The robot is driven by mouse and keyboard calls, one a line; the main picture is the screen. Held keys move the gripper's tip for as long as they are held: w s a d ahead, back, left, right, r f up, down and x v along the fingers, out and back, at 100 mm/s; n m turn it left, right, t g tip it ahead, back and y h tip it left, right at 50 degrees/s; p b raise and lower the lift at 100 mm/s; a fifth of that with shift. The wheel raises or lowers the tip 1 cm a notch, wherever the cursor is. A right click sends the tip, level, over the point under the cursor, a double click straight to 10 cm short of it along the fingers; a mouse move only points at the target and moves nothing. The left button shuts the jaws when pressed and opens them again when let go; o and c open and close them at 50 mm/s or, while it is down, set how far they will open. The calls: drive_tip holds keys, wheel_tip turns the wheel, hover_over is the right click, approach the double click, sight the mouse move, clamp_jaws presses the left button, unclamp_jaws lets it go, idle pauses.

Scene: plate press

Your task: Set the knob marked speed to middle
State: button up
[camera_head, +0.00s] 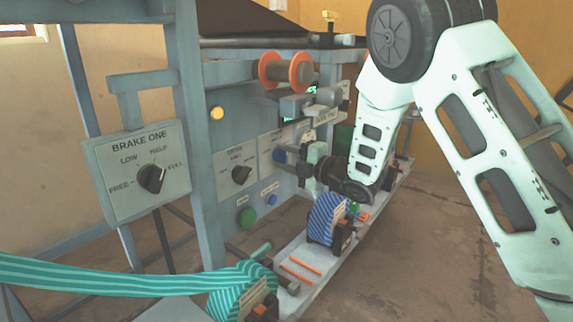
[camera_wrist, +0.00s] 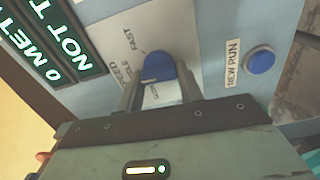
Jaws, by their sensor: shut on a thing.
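The speed knob (camera_wrist: 158,67) is blue and sits on a pale plate (camera_wrist: 110,32) marked SPEED and FAST. Another mark beside it is partly covered and seems to end in "DDLE". A light line shows on the knob's near side, but I cannot tell surely which mark it points at. My gripper (camera_wrist: 159,84) is shut on the knob, with one finger on each side of it. In the head view my gripper (camera_head: 300,160) reaches the machine's front panel from the right, and a blue knob (camera_head: 280,155) shows at its tip.
A blue NEW RUN button (camera_wrist: 260,60) is right of the knob in the wrist view. A dark display (camera_wrist: 52,38) is at left. In the head view, a BRAKE ONE dial (camera_head: 151,178), another black knob (camera_head: 242,175) and a tray (camera_head: 290,255) with striped rolls stand near my arm.

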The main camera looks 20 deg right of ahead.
drive_tip(key=shift+f+n, duration=0.1)
drive_tip(key=shift+n, duration=0.3)
drive_tip(key=o, duration=1)
drive_tip(key=p+v, duration=0.2)
drive_tip(key=v, duration=1.5)
drive_tip(key=shift+s+d, duration=0.15)
